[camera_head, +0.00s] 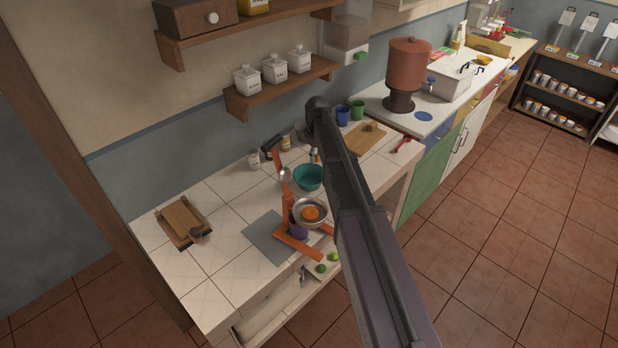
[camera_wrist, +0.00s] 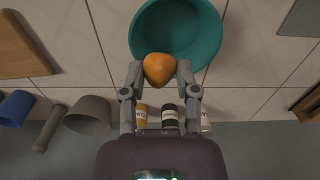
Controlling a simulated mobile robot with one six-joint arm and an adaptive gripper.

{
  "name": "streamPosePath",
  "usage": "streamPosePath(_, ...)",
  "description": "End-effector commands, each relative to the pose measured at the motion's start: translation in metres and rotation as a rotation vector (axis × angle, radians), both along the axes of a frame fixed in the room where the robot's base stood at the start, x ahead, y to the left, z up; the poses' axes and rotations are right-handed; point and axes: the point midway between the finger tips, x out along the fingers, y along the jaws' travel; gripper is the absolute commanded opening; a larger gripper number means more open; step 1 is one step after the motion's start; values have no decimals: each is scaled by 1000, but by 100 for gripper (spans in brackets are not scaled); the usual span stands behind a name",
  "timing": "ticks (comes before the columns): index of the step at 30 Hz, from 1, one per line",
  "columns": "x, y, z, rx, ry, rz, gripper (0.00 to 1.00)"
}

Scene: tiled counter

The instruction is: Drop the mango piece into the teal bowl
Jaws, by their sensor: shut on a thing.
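The mango piece (camera_wrist: 159,69) is an orange chunk held between the two fingertips of my gripper (camera_wrist: 160,75) in the wrist view. My gripper is shut on it. The teal bowl (camera_wrist: 207,30) lies beyond the fingertips, and the mango piece overlaps the bowl's near rim in that view. I cannot tell the height of the piece above the bowl. In the head view the teal bowl (camera_head: 308,177) stands on the tiled counter, left of my arm. My gripper and the held piece cannot be made out clearly there.
A metal pan (camera_head: 311,212) with something orange sits in front of the bowl, by an orange stand (camera_head: 290,225). Small jars (camera_wrist: 170,118) stand close to the bowl. A mortar (camera_wrist: 89,115), a blue cup (camera_wrist: 15,108) and a wooden board (camera_wrist: 20,52) are to the left in the wrist view.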

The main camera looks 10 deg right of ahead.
Motion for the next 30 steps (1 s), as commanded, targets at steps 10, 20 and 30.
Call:
streamPosePath(10,0,10,-5,0,0,12,15)
streamPosePath(20,0,12,-27,0,0,14,15)
streamPosePath(30,0,12,-52,0,0,15,15)
